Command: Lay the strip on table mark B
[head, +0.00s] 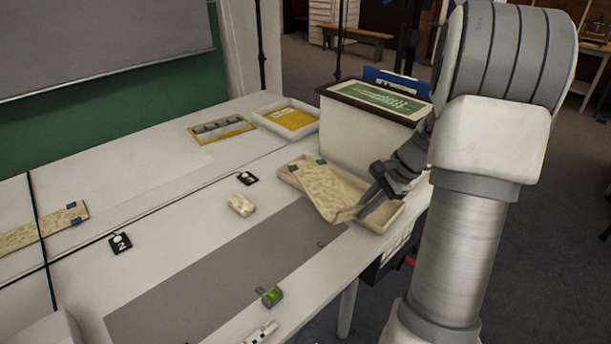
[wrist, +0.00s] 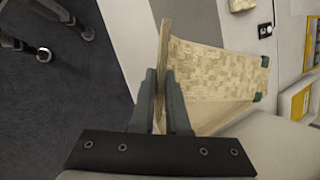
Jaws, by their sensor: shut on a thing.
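A pale, mottled strip (head: 322,190) with dark green corner pieces is in my gripper (head: 362,204), over a shallow beige tray (head: 385,219) near the table's right edge. In the wrist view my gripper (wrist: 160,96) is shut on a thin edge of the strip (wrist: 212,72), whose broad face stretches away to the right. Whether the strip touches the tray is unclear. Two small black table marks show, one near the table's middle (head: 248,178) and one farther left (head: 120,243). Their letters are too small to read surely.
A similar strip (head: 42,229) lies at the left. A small beige block (head: 240,205) sits beside a grey band (head: 215,270). A green item (head: 272,296) is near the front edge. A large white box (head: 365,130) and a yellow-lined tray (head: 291,118) stand behind.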

